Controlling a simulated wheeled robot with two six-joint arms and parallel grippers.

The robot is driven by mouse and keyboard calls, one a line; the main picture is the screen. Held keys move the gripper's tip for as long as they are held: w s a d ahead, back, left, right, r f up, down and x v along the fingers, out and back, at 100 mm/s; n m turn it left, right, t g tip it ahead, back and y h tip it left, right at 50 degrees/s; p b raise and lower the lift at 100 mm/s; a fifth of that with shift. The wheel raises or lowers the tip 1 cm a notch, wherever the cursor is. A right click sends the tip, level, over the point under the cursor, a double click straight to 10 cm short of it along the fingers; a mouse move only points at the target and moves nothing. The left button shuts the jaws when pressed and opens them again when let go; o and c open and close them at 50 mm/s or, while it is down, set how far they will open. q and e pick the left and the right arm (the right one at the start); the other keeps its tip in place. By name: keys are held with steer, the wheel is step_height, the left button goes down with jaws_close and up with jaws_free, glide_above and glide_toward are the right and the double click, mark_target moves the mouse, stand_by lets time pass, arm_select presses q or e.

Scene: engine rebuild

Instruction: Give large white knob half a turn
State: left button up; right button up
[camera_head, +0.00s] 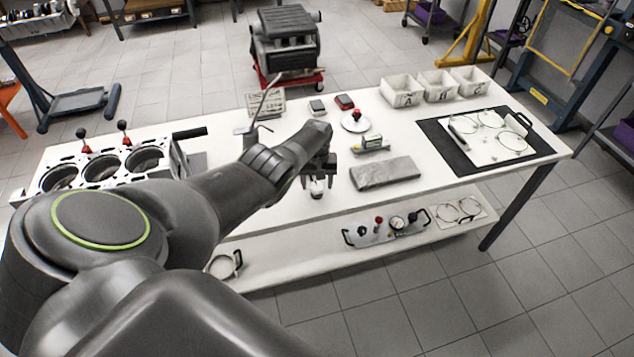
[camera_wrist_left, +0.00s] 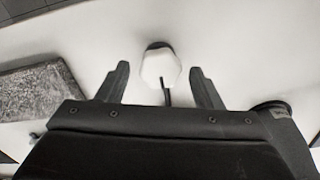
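The large white knob (camera_wrist_left: 160,66) shows in the left wrist view as a faceted white cap with a dark stub or line at its near side and a dark part behind it. In the head view it is a small white shape (camera_head: 317,188) at the table's front, partly hidden by my gripper. My left gripper (camera_head: 318,172) points down over it. Its two fingers are spread, one on each side of the knob, with visible gaps; I see no contact. My right gripper is not in view.
A grey slab (camera_head: 385,173) lies close to the right of the knob. An engine block (camera_head: 105,163) stands at the left of the white table (camera_head: 455,170). White bins (camera_head: 403,90) and a dark mat (camera_head: 540,146) are at the right. A lower shelf (camera_head: 310,252) holds a gauge panel (camera_head: 385,231).

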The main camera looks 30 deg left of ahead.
mark_target(317, 186)
arm_select(q)
steer(key=shift+r+p, duration=0.4)
step_height(317, 186, up, 5)
steer(key=p, duration=0.2)
steer(key=shift+p, duration=0.4)
step_height(317, 186, up, 12)
steer(key=shift+f, duration=0.25)
steer(key=shift+s, duration=0.1)
